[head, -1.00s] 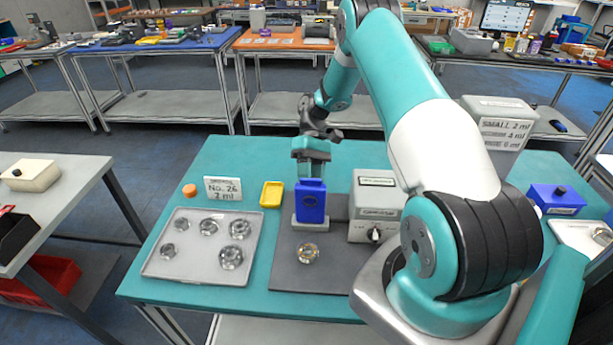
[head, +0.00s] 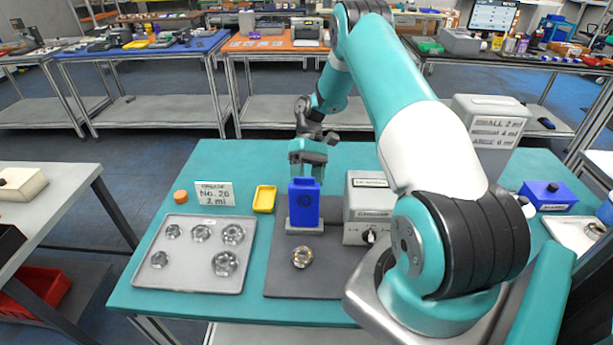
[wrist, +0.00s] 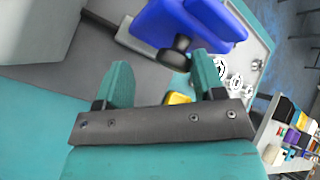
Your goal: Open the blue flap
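The blue flap (head: 304,203) stands upright on a light grey base (head: 305,228) on the dark mat. In the wrist view the blue flap (wrist: 190,25) is at the top, with a black knob (wrist: 175,53) on its near side. My gripper (head: 308,155) is just behind the flap in the head view, where its fingertips are partly hidden. In the wrist view my gripper (wrist: 163,75) has its two teal fingers wide apart, with nothing between them. The knob appears beyond the fingertips, nearer the right finger; I cannot tell whether they touch.
A metallic ring-like part (head: 302,258) lies on the mat (head: 290,282) in front of the base. A grey box with a dial (head: 366,222) stands close on the right. To the left are a yellow dish (head: 264,199), an orange cap (head: 180,196) and a tray of metal parts (head: 195,278).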

